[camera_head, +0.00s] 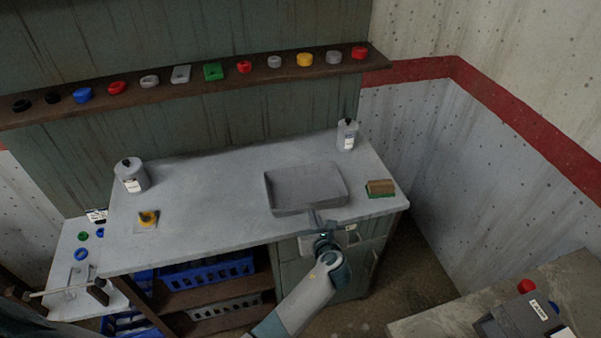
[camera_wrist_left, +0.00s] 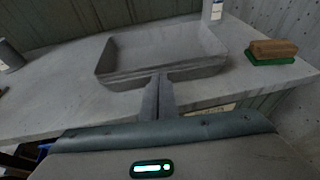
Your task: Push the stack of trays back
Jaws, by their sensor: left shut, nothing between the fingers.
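A stack of grey trays (camera_head: 306,187) lies on the light grey counter near its front edge, right of the middle. In the left wrist view the stack (camera_wrist_left: 160,55) shows several rims along its front wall. My left gripper (camera_head: 315,214) is at the front side of the stack, its fingers pointing at the wall. In the left wrist view the fingers (camera_wrist_left: 158,82) are together, with nothing between them, and their tips are at or very close to the front wall. I cannot tell whether they touch it. My right gripper does not show.
A wooden brush with a green base (camera_head: 380,188) lies right of the stack. A bottle (camera_head: 347,134) stands at the back right corner of the counter (camera_head: 215,200), and a grey jar (camera_head: 131,176) at its left. Behind the stack the counter is bare up to the wall.

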